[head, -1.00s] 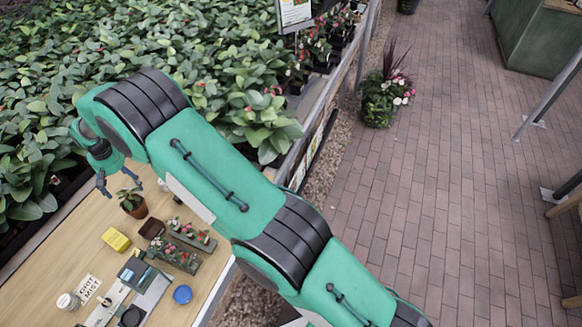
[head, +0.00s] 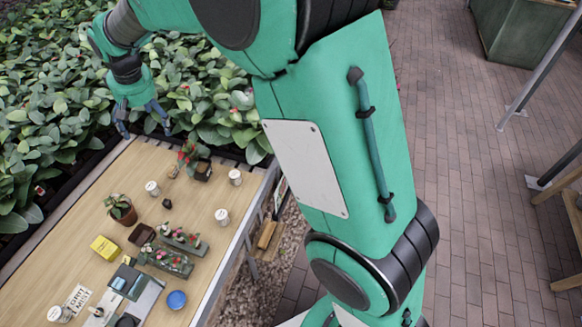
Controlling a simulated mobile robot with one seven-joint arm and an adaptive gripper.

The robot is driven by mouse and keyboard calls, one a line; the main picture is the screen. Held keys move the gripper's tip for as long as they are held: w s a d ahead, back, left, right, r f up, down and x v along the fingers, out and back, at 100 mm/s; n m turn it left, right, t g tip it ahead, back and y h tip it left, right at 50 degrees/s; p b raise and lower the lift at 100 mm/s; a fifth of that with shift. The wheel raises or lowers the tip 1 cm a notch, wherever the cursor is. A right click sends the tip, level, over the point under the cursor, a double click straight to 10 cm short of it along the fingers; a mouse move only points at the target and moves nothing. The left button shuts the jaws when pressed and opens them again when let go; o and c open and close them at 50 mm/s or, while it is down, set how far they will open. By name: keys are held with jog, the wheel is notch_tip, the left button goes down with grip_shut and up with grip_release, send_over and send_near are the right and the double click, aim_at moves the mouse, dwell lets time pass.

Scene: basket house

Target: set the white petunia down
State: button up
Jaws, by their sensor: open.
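A terracotta pot with a small leafy plant (head: 121,209) stands upright on the wooden table (head: 75,225), left of centre. Any bloom on it is too small to make out, so I cannot confirm that it is the white petunia. My gripper (head: 145,128) is open, with its fingers spread and nothing visible between them. It is apart from the pot, over the table's far edge and the leafy bed behind.
Flower trays (head: 165,261), a yellow box (head: 105,248) and a blue round dish (head: 176,300) are nearer. Bare table lies left of the pot.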

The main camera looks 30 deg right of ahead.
jog(key=s+d+r+m+t, duration=0.1)
jog(key=s+d+r, duration=0.5)
jog(key=s+d, duration=0.3)
jog(key=s+d+r+m+t, duration=0.1)
jog(key=s+d+r, duration=0.5)
jog(key=s+d, duration=0.35)
jog(key=s+d+f, duration=0.1)
jog(key=s+d, duration=0.2)
jog(key=s, duration=0.4)
jog(key=s+d+f+m, duration=0.1)
jog(key=s+d, duration=0.3)
jog(key=s, duration=0.4)
jog(key=s+d+t+h, duration=0.1)
jog(key=s+d, duration=0.2)
jog(key=s, duration=0.5)
jog(key=shift+d+f+m, duration=0.3)
jog(key=shift+f+m, duration=0.1)
jog(key=shift+s, duration=0.1)
notch_tip(320, 180, down, 3)
jog(key=b, duration=0.3)
jog(key=shift+f, duration=0.2)
notch_tip(320, 180, down, 12)
jog(key=b, duration=1.2)
